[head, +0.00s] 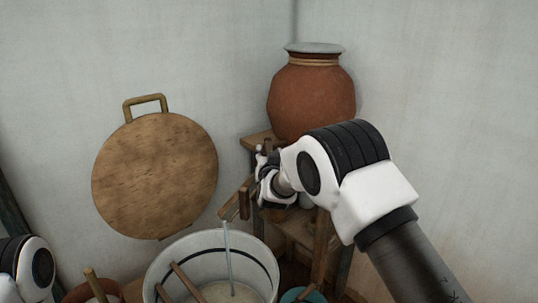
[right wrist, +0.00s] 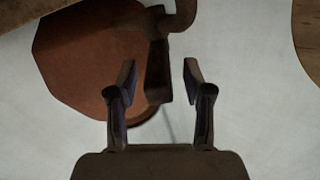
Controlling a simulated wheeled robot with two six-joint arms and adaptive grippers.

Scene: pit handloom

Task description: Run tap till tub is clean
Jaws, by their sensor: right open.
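A terracotta pot (head: 312,98) with a grey lid stands on a wooden stand; its rounded side also shows in the right wrist view (right wrist: 85,60). A brown wooden tap (head: 238,204) sticks out over the tub. A thin pale stream (head: 228,250) runs from it into the white tub (head: 180,250), which has a dark band and cloudy contents. My right gripper (head: 262,182) is at the tap. In the right wrist view its open fingers (right wrist: 158,80) have a dark tap part (right wrist: 157,70) between them, with gaps on both sides. My left gripper is out of view.
A round wooden board (head: 155,175) with a handle leans on the wall. Wooden sticks (head: 187,283) lean in the tub. A teal vessel (head: 302,295) stands right of it, and a brown vessel (head: 78,293) left. The stand's legs (head: 320,250) are close below my right arm.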

